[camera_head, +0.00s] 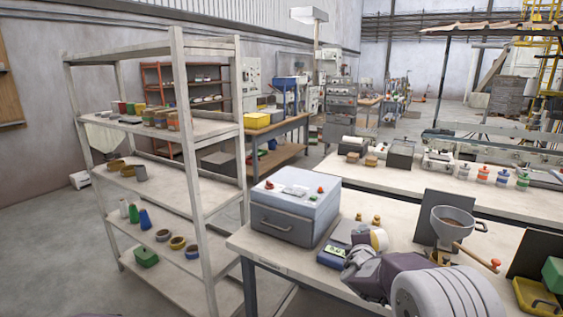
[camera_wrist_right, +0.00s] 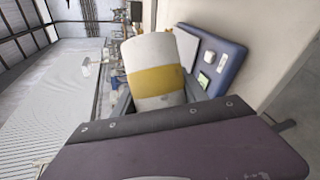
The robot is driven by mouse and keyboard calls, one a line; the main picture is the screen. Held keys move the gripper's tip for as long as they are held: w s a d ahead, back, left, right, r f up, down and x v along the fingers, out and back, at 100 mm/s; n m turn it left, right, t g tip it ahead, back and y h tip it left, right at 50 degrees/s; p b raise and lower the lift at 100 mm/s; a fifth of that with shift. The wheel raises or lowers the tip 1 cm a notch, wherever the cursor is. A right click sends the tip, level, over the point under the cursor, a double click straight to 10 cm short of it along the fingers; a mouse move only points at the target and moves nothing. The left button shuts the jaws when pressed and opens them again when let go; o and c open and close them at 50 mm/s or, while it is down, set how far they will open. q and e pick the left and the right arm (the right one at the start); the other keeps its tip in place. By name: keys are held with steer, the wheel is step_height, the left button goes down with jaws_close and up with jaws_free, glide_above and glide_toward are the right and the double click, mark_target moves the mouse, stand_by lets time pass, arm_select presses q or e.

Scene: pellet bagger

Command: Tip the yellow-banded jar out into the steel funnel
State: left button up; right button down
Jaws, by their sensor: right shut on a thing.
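The yellow-banded jar (camera_head: 380,239) is off-white with a yellow band. My right gripper (camera_head: 364,254) is shut on it above the table, left of the funnel. In the right wrist view the jar (camera_wrist_right: 153,52) sits between the fingers, its yellow band near the grip. It looks tipped well over onto its side; its mouth and contents cannot be made out. My left gripper is not in view.
A blue scale with a green display (camera_head: 332,254) lies beside the right gripper. A grey-blue machine box (camera_head: 296,205) stands to the left. Brass weights (camera_head: 376,221) and a dark upright panel (camera_head: 432,207) are behind. A green block (camera_head: 553,272) and yellow tray (camera_head: 535,297) lie far right.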

steer(key=s+a+f+n+y+p, duration=0.2)
steer(key=s+a+f, duration=0.3)
steer(key=a+f, duration=0.7)
steer(key=s+a+f+m+h+p, duration=0.1)
steer(key=s+a+f, duration=0.3)
steer(key=s+f, duration=0.4)
steer(key=s+d+f+m+h+p, duration=0.1)
steer(key=s+f, duration=0.1)
steer(key=s, duration=0.5)
steer(key=s+d+r+m+g+h, duration=0.4)
steer(key=s+d+r+m+h, duration=0.1)
steer(key=d, duration=0.4)
steer(key=shift+r+m+g+h+p, duration=0.3)
steer(key=shift+r+m+h+p, duration=0.1)
steer(key=shift+r+m+h, duration=0.15)
steer(key=shift+d, duration=0.15)
